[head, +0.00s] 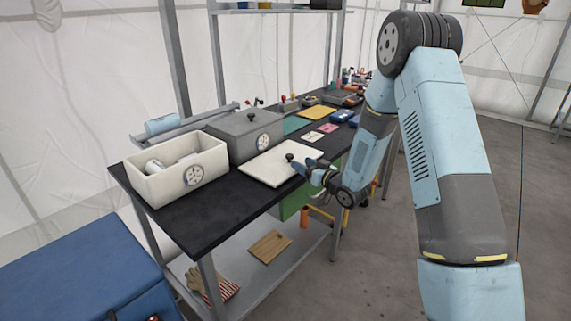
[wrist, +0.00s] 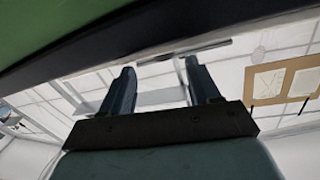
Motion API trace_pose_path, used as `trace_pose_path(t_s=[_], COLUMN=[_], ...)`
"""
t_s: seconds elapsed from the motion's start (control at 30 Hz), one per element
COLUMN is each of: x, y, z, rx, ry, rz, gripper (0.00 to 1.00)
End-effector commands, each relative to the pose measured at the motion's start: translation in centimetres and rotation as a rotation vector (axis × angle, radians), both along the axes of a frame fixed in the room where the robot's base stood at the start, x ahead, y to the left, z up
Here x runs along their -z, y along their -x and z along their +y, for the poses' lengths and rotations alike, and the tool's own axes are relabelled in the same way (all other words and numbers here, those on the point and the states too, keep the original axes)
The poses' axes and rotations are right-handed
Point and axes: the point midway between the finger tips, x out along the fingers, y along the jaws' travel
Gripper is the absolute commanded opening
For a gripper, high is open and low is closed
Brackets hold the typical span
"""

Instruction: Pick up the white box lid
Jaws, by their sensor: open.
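The white box lid (head: 268,168) lies flat on the dark workbench, right of the open white box (head: 182,171). A small dark knob (head: 290,157) stands up from the lid. My gripper (head: 305,166) is at the lid's right edge, close to the knob. In the head view I cannot tell whether it touches the knob or the lid. In the wrist view my gripper's two fingers (wrist: 158,85) are spread apart, with no object clearly held between them. The lid is not clearly recognisable in that view.
A grey lidded box (head: 243,135) stands behind the lid. The workbench (head: 215,212) is bare in front of the white box. Cards and a yellow sheet (head: 317,113) lie farther back. A lower shelf (head: 262,270) holds gloves and a wooden board. A blue case (head: 85,270) stands at left.

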Motion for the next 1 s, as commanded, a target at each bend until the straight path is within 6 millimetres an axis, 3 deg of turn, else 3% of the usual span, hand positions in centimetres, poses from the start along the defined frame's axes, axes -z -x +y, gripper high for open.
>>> trace_pose_path(t_s=[0.27,0.53,1.0], x=[-0.4,-0.4,-0.4], y=[-2.3,-2.7,-2.7], z=[2.8,3.1,3.1], rx=[-0.003,-0.001,-0.001], ry=[0.000,0.000,0.001], rz=[-0.002,0.000,-0.001], gripper=[0.61,0.61,0.17])
